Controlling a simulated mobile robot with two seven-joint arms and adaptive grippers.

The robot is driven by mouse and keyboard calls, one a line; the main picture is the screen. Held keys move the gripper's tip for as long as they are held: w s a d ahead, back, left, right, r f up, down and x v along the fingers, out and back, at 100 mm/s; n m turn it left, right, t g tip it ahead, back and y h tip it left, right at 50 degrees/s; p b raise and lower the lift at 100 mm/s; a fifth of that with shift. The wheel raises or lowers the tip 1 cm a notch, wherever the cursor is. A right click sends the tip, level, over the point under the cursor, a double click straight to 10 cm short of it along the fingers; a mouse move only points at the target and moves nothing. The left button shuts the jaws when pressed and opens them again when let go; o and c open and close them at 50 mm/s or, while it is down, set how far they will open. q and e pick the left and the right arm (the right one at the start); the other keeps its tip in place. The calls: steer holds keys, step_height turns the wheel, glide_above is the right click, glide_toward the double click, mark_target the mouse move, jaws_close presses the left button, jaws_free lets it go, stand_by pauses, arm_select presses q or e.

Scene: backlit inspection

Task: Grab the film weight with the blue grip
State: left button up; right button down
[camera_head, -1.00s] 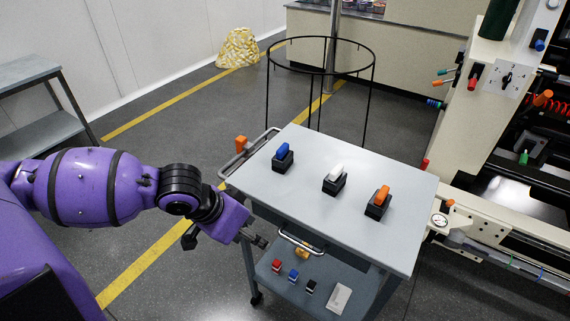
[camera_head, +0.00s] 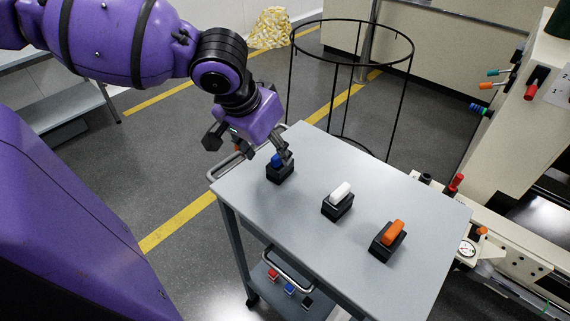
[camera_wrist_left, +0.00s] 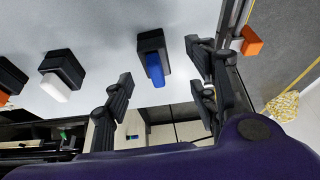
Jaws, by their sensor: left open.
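The film weight with the blue grip (camera_head: 281,173), a black block with a blue handle on top, stands at the far left of the cart top. My left gripper (camera_head: 280,154) is just above it, pointing down at it, and partly hides the blue grip. In the left wrist view the gripper (camera_wrist_left: 160,68) is open, and the blue-grip weight (camera_wrist_left: 152,43) appears between its two fingers. I cannot tell whether a finger touches it. My right gripper is not in view.
A white-grip weight (camera_head: 338,206) and an orange-grip weight (camera_head: 382,248) stand farther right on the grey cart top (camera_head: 300,238). A black wire ring frame (camera_head: 351,64) stands behind the cart. A cream machine (camera_head: 505,130) is at right.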

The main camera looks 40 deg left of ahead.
mark_target(277, 156)
arm_select(q)
steer(key=f, duration=0.1)
steer(key=w+f+b, duration=0.1)
steer(key=f, duration=0.1)
steer(key=shift+w+d+b, duration=0.3)
steer(key=shift+d+b, duration=0.05)
steer(key=shift+d, duration=0.05)
steer(key=shift+b+x, duration=0.3)
steer(key=shift+x, duration=0.55)
steer(key=shift+w+f, duration=0.15)
steer(key=shift+w, duration=0.1)
steer(key=shift+c, duration=1.8)
jaws_close()
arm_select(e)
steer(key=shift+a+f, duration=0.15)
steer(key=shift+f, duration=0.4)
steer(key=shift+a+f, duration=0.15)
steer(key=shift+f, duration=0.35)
